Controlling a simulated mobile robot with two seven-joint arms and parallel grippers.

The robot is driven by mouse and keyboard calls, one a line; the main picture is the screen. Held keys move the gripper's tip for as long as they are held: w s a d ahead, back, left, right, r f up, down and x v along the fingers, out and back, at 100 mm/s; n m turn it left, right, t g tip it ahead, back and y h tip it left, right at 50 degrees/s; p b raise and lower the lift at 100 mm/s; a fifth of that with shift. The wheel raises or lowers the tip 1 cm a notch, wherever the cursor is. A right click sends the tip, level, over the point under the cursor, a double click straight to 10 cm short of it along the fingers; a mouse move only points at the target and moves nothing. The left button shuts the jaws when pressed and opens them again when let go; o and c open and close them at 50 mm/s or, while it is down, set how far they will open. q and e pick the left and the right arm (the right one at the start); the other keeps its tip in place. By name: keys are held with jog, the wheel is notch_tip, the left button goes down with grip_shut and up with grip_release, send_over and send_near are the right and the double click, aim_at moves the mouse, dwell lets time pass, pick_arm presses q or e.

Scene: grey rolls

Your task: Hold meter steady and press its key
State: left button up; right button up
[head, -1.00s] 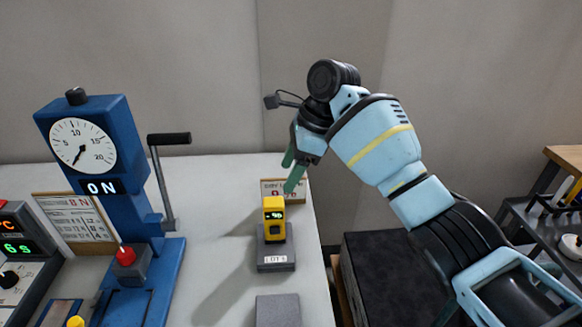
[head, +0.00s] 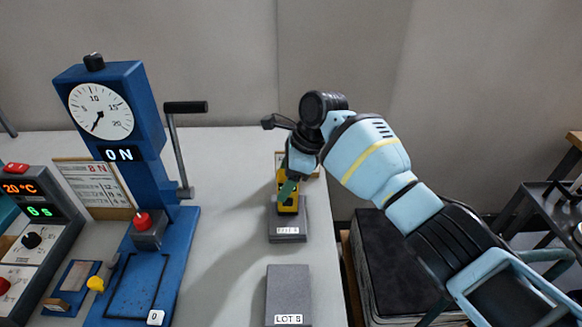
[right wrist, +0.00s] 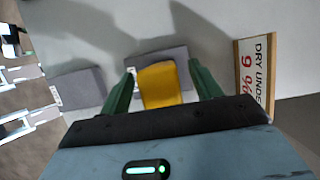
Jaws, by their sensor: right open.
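The yellow meter (head: 283,207) stands on a grey block (head: 287,236) with a label. It also shows in the right wrist view (right wrist: 162,86), from above. My right gripper (head: 288,188) is over the meter with its jaws open. In the right wrist view its green fingers (right wrist: 160,84) are on either side of the meter, with a visible gap on each side. The gripper hides the meter's upper part in the head view, and I cannot make out its display or key. My left gripper is not in view.
A second grey block (head: 288,290) lies nearer on the white table. A blue press (head: 125,190) with dial and lever stands left, beside a control box (head: 35,245). A sign (right wrist: 256,80) stands close behind the meter. The table's right edge is near.

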jog(key=shift+a+f, duration=0.1)
jog(key=shift+f, duration=0.2)
jog(key=shift+c, duration=0.4)
jog(key=c, duration=1.1)
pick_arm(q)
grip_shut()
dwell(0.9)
